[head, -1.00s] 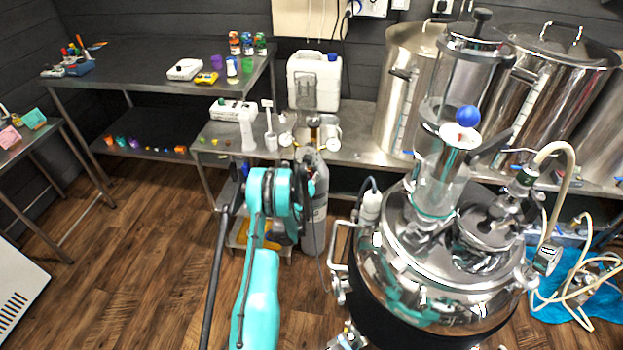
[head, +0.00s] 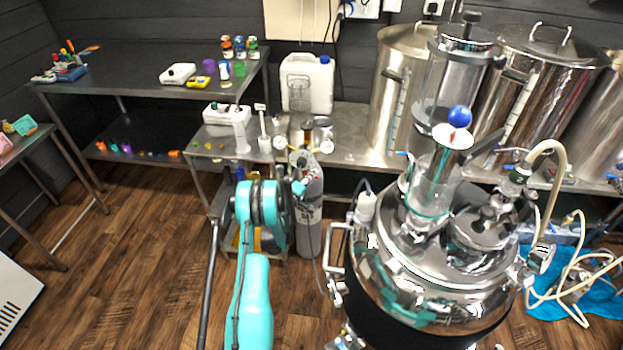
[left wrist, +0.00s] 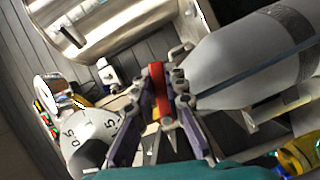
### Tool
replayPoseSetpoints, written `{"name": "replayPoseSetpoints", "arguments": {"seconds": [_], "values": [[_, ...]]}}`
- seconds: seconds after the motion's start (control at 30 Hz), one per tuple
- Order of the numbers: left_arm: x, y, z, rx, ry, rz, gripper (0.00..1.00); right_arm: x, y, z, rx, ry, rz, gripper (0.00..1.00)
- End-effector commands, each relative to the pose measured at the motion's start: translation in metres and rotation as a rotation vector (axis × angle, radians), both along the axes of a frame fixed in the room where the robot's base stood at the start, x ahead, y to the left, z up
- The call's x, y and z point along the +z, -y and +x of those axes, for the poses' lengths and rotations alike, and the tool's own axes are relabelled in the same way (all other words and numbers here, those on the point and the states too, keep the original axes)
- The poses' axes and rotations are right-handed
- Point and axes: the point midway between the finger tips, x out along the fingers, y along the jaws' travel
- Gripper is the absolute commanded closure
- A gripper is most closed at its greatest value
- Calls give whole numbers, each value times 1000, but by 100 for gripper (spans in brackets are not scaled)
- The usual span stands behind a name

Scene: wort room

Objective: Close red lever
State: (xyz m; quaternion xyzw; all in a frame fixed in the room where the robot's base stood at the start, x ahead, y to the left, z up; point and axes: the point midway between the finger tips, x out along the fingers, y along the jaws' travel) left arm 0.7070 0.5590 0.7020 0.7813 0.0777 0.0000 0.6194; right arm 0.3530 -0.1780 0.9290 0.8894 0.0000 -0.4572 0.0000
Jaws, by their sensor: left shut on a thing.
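The red lever (left wrist: 161,92) shows in the left wrist view as a short red bar, upright in the picture. My left gripper (left wrist: 164,104) has its purple-grey fingers on either side of the lever and is shut on it. A grey gas cylinder (left wrist: 245,62) lies just right of the fingertips in that view. In the head view, the grey cylinder (head: 309,205) stands beyond my turquoise left arm, with gauges near its top. The lever and fingertips are too small or hidden to make out there. My right gripper is not in view.
A round dial gauge (left wrist: 90,132) is close to the left of my fingers. A large steel kettle (head: 435,265) stands right of my arm. A steel table (head: 350,150) with tall pots is behind the cylinder. The wooden floor (head: 130,270) at left is clear.

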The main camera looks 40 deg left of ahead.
Motion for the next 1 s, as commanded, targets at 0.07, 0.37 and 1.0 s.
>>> {"name": "replayPoseSetpoints", "arguments": {"seconds": [0.07, 0.37, 1.0], "values": [[2, 0, 1, 2, 27, -48, 100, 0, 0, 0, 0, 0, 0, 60], [8, 0, 1, 1, 103, -187, 100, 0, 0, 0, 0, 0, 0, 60], [11, 0, 1, 1, 131, -239, 100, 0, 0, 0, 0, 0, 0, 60]]}}
